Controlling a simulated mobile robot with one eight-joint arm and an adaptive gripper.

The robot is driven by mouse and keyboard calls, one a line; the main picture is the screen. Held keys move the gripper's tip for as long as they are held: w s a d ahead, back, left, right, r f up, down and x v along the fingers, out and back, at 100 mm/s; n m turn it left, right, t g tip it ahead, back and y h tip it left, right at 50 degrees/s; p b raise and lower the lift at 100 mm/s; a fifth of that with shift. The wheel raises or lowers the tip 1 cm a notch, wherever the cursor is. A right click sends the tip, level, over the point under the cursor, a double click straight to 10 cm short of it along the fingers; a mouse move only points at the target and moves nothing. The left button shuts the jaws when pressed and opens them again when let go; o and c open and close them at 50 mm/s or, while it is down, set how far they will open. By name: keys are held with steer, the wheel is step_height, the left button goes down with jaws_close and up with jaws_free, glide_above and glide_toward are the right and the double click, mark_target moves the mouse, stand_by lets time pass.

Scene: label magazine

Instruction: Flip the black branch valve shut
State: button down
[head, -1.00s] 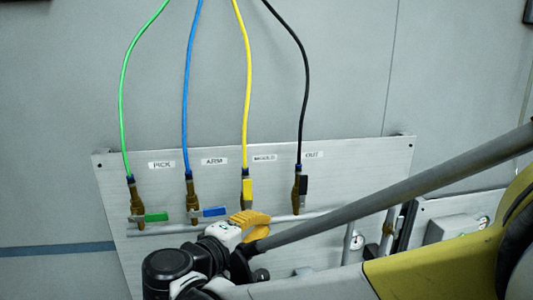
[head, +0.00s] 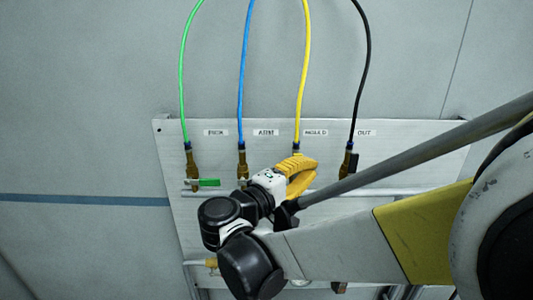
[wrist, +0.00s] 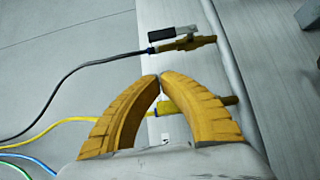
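The black branch valve (head: 347,160) hangs under the black hose, at the label OUT. Its black handle (head: 354,163) lies along the brass body, in line with the hose. In the wrist view the black handle (wrist: 168,33) lies alongside the brass body (wrist: 190,43), beyond my fingertips. My gripper (head: 312,168) is left of the black valve in the head view, in front of the yellow branch, and apart from the black valve. In the wrist view my gripper's fingertips (wrist: 159,77) meet with nothing visible between them. The yellow valve (wrist: 170,105) shows behind the fingers, partly hidden.
The green handle (head: 209,182) stands crosswise to its valve. The blue valve (head: 242,162) is partly hidden by my wrist. A horizontal pipe (head: 400,182) runs below the valves on the metal panel (head: 420,140). Hoses rise above; my arm covers the lower right.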

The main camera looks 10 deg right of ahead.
steer(key=w+d+p, duration=0.1)
steer(key=w+d, duration=0.1)
steer(key=d, duration=0.7)
steer(key=shift+w, duration=0.25)
steer(key=shift+r+p, duration=0.1)
steer(key=shift+p, duration=0.2)
steer(key=shift+s+d+y, duration=0.1)
steer(key=shift+d+y, duration=0.05)
steer(key=shift+y, duration=0.15)
